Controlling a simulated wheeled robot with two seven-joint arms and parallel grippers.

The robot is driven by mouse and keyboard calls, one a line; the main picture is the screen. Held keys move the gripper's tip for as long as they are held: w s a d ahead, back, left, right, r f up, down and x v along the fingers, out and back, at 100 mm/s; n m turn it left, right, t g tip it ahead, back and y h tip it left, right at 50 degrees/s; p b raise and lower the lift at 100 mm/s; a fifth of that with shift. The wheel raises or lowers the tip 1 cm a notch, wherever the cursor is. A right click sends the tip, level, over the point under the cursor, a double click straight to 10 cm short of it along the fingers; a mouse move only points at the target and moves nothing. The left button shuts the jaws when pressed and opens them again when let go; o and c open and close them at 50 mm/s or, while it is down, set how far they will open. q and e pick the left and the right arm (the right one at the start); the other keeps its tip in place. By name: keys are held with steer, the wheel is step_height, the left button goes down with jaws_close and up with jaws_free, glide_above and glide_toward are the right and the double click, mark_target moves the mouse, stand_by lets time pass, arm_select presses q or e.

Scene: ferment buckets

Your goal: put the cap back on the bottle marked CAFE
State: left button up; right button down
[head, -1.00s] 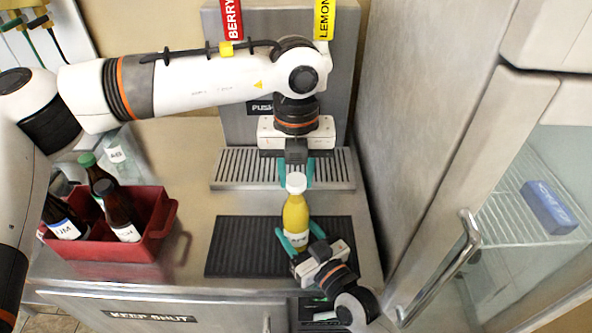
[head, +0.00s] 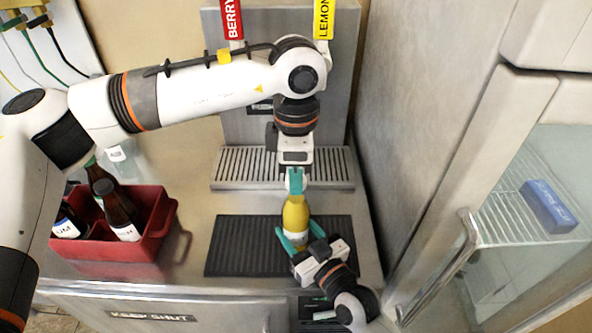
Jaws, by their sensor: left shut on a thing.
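A yellow bottle (head: 296,216) stands upright over the black mat, with a pale label low on its side that I cannot read. My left gripper (head: 296,182) points down at the bottle's top, its teal fingers shut on the white cap, which they mostly hide. Whether the cap is seated on the neck I cannot tell. My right gripper (head: 292,240) comes from the front right, its teal fingers on both sides of the bottle's lower body, shut on it.
A red crate (head: 160,225) with several dark bottles (head: 118,210) stands at the left. A ribbed black mat (head: 235,245) lies under the bottle, with a drip grate (head: 240,168) behind. A glass-door fridge with a long handle (head: 450,265) bounds the right.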

arm_select(q)
steer(key=m, duration=0.6)
steer(key=o, duration=1.1)
steer(key=shift+o, duration=0.2)
arm_select(e)
steer(key=shift+c, duration=2.3)
jaws_free()
arm_select(q)
step_height(320, 180, up, 12)
